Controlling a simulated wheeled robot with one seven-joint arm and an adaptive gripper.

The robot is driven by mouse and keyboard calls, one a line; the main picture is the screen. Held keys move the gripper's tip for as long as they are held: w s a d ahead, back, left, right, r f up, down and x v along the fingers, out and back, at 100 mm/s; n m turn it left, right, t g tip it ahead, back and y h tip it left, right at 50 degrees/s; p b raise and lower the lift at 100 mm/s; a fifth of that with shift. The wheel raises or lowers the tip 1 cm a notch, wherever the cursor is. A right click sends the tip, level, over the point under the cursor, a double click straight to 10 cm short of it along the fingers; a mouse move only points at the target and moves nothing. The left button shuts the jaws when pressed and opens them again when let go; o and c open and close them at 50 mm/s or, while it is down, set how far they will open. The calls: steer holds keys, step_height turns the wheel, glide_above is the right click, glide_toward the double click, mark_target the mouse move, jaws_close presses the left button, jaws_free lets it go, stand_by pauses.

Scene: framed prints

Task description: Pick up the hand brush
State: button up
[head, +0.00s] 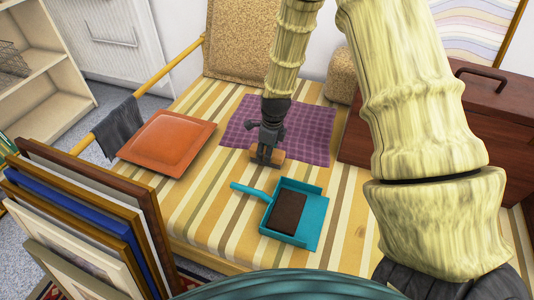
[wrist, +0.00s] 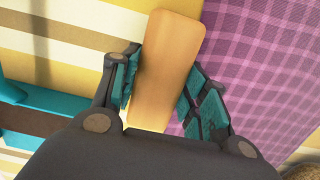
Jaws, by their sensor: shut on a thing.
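The hand brush (wrist: 170,55) shows a plain, light tan wooden back in the wrist view; no bristles are visible. In the head view only a small part of the brush (head: 279,155) shows beside the fingertips, by the front edge of the purple checked cloth (head: 300,130). My gripper (head: 266,159) points down and is shut on the brush. In the wrist view its teal-padded fingers lie along both long sides of the brush. I cannot tell whether the brush rests on the striped surface or hangs just above it.
A teal dustpan (head: 313,225) holding a dark brown block (head: 287,212) lies in front on the striped bench (head: 205,215). An orange cushion-like square (head: 168,140) lies left. Framed prints (head: 90,215) stand front left. A brown case (head: 485,115) stands right. Striped cover is bare between cushion and dustpan.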

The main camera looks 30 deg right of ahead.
step_height(320, 180, up, 10)
steer(key=p, duration=0.3)
